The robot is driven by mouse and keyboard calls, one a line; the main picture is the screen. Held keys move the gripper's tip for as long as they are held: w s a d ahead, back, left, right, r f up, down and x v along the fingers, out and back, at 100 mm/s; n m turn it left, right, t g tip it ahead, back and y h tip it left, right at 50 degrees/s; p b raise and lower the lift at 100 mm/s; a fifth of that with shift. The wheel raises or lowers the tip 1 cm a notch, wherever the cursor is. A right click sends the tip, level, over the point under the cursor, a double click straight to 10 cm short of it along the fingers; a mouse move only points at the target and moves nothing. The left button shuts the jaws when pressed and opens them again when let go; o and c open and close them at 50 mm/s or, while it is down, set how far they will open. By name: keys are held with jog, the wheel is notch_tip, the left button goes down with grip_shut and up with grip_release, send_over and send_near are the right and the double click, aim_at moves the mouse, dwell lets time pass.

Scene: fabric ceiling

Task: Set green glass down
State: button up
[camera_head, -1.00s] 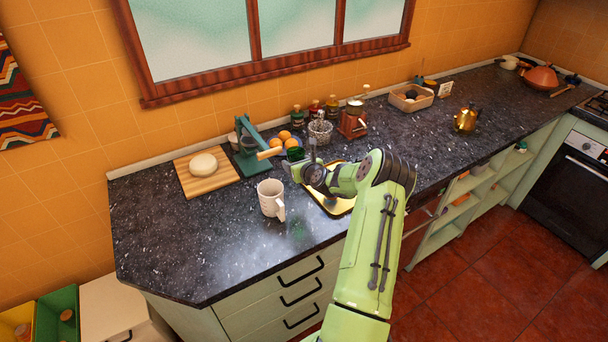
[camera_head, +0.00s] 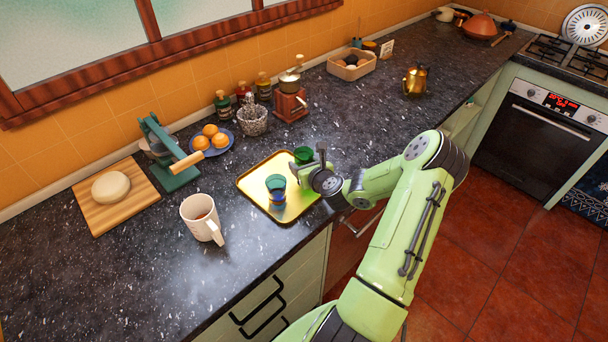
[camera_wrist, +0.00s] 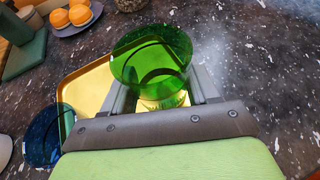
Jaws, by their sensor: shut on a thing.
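The green glass (camera_head: 303,155) is held in my gripper (camera_head: 312,165) over the right back part of the yellow tray (camera_head: 256,184). In the wrist view the green glass (camera_wrist: 152,60) fills the space between the two fingers of my gripper (camera_wrist: 165,92), which is shut on it. The glass looks upright. I cannot tell whether its base touches the tray. A blue glass (camera_head: 276,188) stands on the tray, left and in front of the green glass. The blue glass also shows at the left edge of the wrist view (camera_wrist: 42,136).
A white mug (camera_head: 202,219) stands left of the tray.

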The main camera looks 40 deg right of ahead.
notch_tip(320, 180, down, 3)
jog(key=shift+f+b, duration=0.1)
jog(key=shift+b, duration=0.3)
jog(key=shift+r, duration=0.2)
jog(key=o, duration=1.1)
jog(key=shift+f, duration=0.15)
